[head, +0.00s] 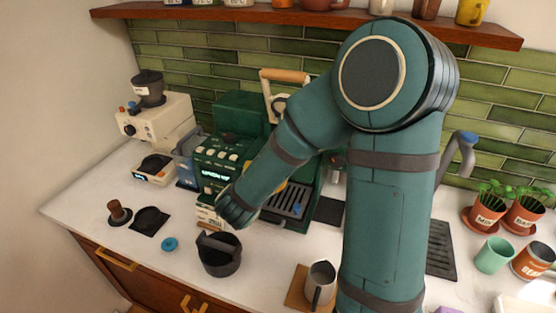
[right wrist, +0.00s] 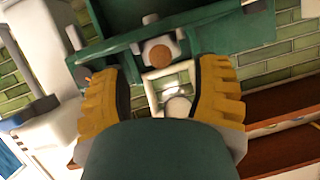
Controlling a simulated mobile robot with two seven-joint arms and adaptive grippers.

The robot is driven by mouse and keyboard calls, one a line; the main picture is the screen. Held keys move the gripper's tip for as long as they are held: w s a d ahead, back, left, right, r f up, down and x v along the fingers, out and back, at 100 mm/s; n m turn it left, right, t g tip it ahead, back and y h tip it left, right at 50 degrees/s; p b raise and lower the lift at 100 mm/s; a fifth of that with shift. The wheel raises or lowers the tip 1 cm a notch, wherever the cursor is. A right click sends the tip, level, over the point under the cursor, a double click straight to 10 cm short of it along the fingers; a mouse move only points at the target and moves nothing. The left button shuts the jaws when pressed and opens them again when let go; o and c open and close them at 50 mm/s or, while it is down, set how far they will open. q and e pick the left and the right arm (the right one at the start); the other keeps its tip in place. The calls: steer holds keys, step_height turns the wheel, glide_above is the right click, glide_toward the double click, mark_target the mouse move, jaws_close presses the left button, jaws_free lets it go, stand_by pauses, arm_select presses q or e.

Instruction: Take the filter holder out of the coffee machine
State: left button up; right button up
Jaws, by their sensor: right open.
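The dark green coffee machine (head: 240,112) stands against the tiled wall, partly covered by my right arm. In the right wrist view its green body (right wrist: 120,42) fills the upper part. A round brown end in a pale mount, probably the filter holder's handle (right wrist: 161,56) seen end-on, shows beyond and between the fingers. My right gripper (right wrist: 160,75) is open with yellow fingers on either side of that line of sight; I see no contact. In the head view my right forearm and wrist hide the filter holder and most of the gripper. My left gripper is not in view.
A black knock box (head: 220,262) stands in front of the machine, close to my right wrist. A metal jug (head: 320,284) is on a brown mat. A grinder (head: 155,122) and a tamper (head: 119,212) are at left; potted plants (head: 487,212) and cups at right. A wooden shelf (head: 235,14) hangs above.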

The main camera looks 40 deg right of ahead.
steer(key=x, duration=0.5)
steer(key=shift+w+d, duration=0.15)
steer(key=shift+d, duration=0.25)
jaws_close()
steer(key=shift+r, duration=0.1)
